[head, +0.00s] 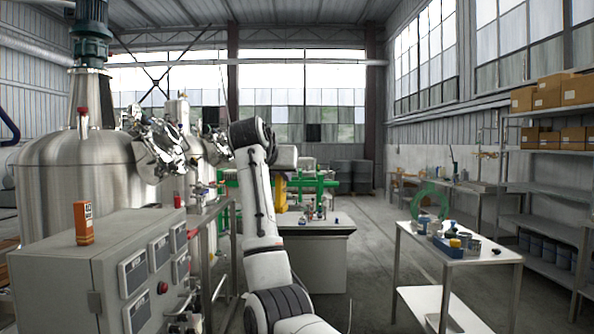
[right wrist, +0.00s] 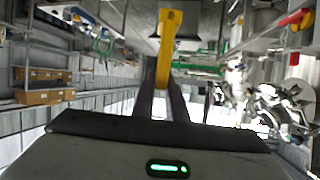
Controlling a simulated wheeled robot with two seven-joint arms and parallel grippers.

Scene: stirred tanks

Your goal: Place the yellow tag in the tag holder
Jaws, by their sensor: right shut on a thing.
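The yellow tag (right wrist: 165,45) is in my right gripper (right wrist: 163,95). The two dark fingers are shut on its narrow end, and its wider end sticks out beyond them. In the head view, my right arm reaches up and over, and the right gripper (head: 283,172) hangs beyond the forearm, partly hidden. The yellow tag (head: 279,190) shows there as a small yellow patch over the far bench. I cannot make out the tag holder in either view. My left gripper is not in view.
A grey control box (head: 85,275) with an orange device (head: 83,223) on it and steel tanks (head: 75,170) stand at left. A grey bench (head: 318,260) is beyond my arm. A white table (head: 470,259) with small items is at right. Open floor lies between them.

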